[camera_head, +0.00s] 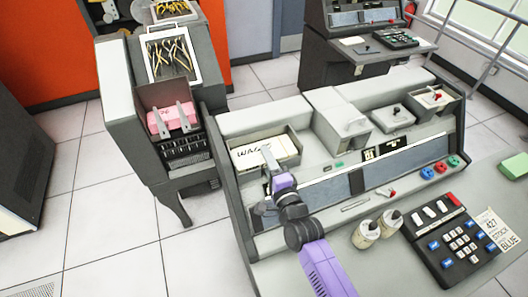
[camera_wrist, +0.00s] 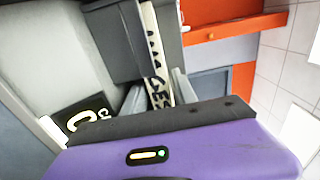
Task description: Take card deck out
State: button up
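A white card deck with black hand-lettering (camera_head: 250,157) sits in an open tray (camera_head: 297,140) at the left end of the console's top. Its lettered edge also shows in the wrist view (camera_wrist: 153,50). My gripper (camera_head: 267,158) is at the deck's front right part and hides some of its lettering. In the wrist view my gripper's two grey fingers (camera_wrist: 158,92) stand apart, one on each side of the deck. Gaps seem to show between the fingers and the deck. I cannot tell how deep the fingers reach.
A pink card deck (camera_head: 158,122) sits in the grey machine (camera_head: 120,85) to the left. Other bins (camera_head: 393,117) line the console's top to the right. Two cream canisters (camera_head: 366,234) and a keypad (camera_head: 447,245) stand at the front right. Open tiled floor lies at left.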

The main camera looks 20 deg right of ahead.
jog(key=shift+w, duration=0.1)
jog(key=shift+c, duration=0.4)
grip_shut()
jog(key=shift+r, duration=0.1)
